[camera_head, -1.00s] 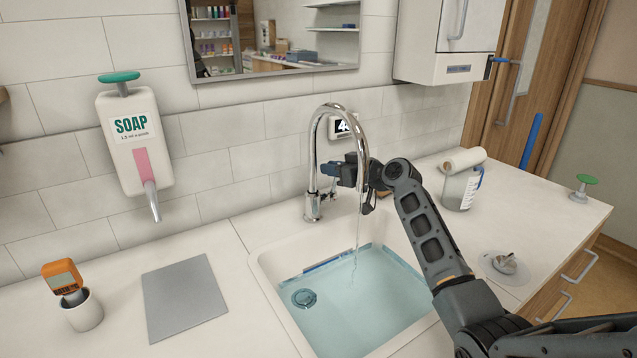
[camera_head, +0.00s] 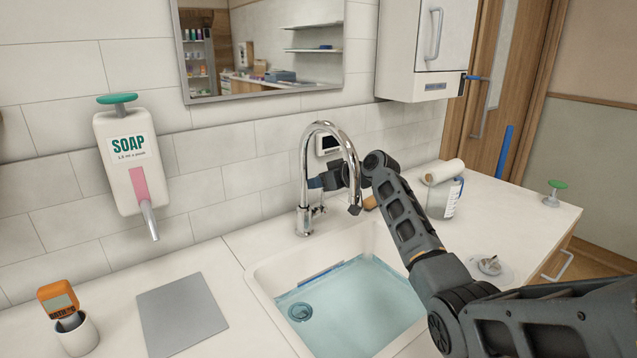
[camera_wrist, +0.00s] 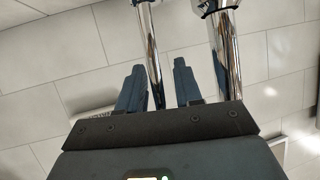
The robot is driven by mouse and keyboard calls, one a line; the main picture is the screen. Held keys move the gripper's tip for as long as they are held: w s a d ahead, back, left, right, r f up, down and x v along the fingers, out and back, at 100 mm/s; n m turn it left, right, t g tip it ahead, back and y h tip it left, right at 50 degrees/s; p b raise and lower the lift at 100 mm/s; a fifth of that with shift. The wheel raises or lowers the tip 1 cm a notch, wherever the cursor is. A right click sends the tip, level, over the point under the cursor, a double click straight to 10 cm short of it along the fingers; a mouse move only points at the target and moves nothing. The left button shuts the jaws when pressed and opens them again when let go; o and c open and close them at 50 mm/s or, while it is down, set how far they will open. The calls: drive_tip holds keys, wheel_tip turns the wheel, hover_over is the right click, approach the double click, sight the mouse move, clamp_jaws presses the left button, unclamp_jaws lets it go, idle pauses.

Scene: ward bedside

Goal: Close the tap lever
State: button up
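The chrome tap (camera_head: 304,185) stands upright behind the sink, its curved spout (camera_head: 353,170) over the basin. No water stream shows below the spout. Its small lever (camera_head: 320,210) is near the base on the right, partly hidden by my gripper. My gripper (camera_head: 318,182) is beside the tap, just above the lever. In the wrist view my gripper's two dark fingers (camera_wrist: 158,80) are apart, with a thin chrome bar (camera_wrist: 150,45) in line with the gap. A thicker chrome tube (camera_wrist: 225,50) is to their right. I cannot tell whether the fingers touch the lever.
The white sink (camera_head: 262,283) holds blue-tinted water. A soap dispenser (camera_head: 135,180) hangs on the wall at left. A grey mat (camera_head: 182,315) and an orange device in a cup (camera_head: 77,337) are on the left counter. A bottle (camera_head: 442,200) and paper roll (camera_head: 443,172) stand right of my arm.

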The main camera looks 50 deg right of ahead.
drive_tip(key=b+v, duration=0.1)
drive_tip(key=v, duration=0.6)
drive_tip(key=shift+s, duration=0.4)
drive_tip(key=shift+a, duration=0.1)
idle(0.4)
